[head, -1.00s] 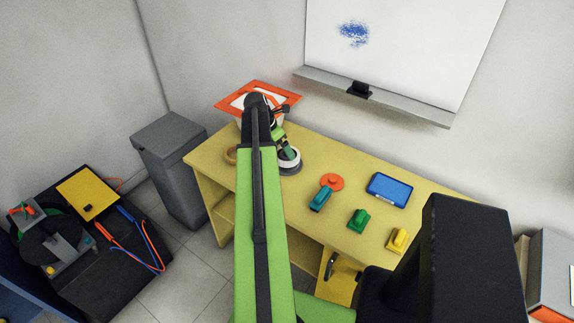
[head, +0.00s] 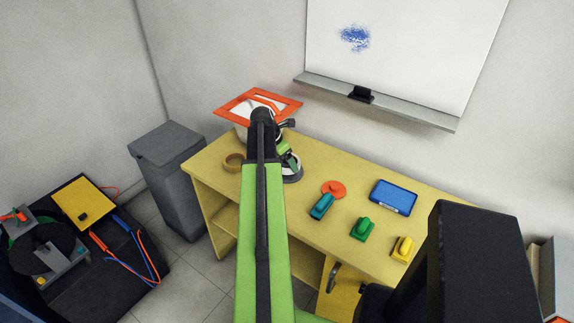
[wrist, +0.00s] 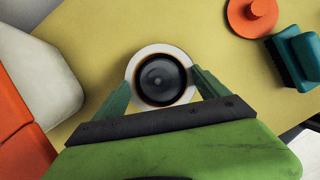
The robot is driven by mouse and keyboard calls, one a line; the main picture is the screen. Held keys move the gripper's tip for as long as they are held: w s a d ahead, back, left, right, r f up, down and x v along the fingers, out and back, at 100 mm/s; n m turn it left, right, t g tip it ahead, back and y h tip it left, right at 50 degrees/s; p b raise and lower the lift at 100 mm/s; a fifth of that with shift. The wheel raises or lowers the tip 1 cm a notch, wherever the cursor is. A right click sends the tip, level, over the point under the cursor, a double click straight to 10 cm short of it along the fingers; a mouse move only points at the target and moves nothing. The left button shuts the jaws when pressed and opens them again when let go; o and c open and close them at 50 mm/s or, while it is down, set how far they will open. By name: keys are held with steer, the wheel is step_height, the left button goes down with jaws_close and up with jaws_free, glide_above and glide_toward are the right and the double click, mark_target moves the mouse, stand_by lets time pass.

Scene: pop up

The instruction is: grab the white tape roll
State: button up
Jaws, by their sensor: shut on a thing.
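The white tape roll (wrist: 160,48) shows in the wrist view as a white ring with a thin brown inner edge and a dark, round centre. My gripper (wrist: 161,80) has one green finger on each side of the ring, shut on it. In the head view, my gripper (head: 287,158) is over the yellow desk (head: 345,238), near its back left part. There the roll is mostly hidden behind my arm and fingers. I cannot tell whether it touches the desk.
An orange-framed piece (head: 232,107) stands behind my gripper.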

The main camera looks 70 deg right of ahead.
steer(key=c, duration=0.3)
steer(key=shift+c, duration=0.2)
step_height(320, 180, up, 5)
steer(key=p, duration=0.5)
steer(key=shift+r, duration=0.15)
steer(key=s+a+r+p, duration=0.4)
steer(key=s+r+p, duration=0.1)
steer(key=s, duration=0.5)
steer(key=shift+s+a+r+p, duration=0.2)
steer(key=shift+s+r+p, duration=0.2)
steer(key=shift+p, duration=0.1)
steer(key=shift+w, duration=0.1)
